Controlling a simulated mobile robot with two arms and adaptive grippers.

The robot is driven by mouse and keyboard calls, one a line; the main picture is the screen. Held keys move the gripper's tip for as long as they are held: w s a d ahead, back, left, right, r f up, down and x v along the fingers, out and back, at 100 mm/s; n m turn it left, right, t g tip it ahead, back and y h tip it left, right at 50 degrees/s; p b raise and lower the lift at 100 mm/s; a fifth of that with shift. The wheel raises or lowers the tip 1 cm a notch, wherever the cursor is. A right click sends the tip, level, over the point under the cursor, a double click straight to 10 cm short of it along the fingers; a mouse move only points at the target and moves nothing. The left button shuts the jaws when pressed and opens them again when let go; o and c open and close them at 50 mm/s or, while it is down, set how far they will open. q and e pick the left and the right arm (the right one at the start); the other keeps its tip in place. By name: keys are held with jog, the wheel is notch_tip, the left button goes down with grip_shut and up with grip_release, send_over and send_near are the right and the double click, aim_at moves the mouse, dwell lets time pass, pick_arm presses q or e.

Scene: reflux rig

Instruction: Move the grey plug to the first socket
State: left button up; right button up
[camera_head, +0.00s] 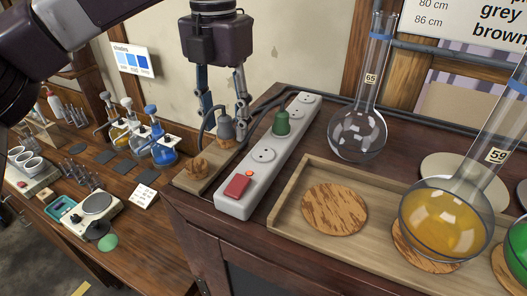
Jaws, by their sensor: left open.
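The grey plug (226,129) stands on a small wooden board (186,181) left of the white power strip (235,205). My left gripper (222,115) points down over the plug, open, with one finger on each side; I cannot tell whether they touch it. The strip has a red switch (237,186) and a small lit orange lamp at its near end. The socket nearest the switch (263,154) is empty. A green plug (282,123) sits in the middle socket, and the far socket (307,98) is empty. My right gripper is not in view.
A wooden tray (284,221) with cork mats (334,208) lies right of the strip. A clear flask (357,132) and a yellow-filled flask (445,218) stand nearby. A dark cable runs behind the strip. A lower bench with bottles (163,149) is at left.

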aim_at(224, 117)
pick_arm(q)
grip_shut()
jog(key=shift+r, duration=0.2)
jog(key=shift+r+p, duration=2.4)
jog(key=shift+r, duration=0.4)
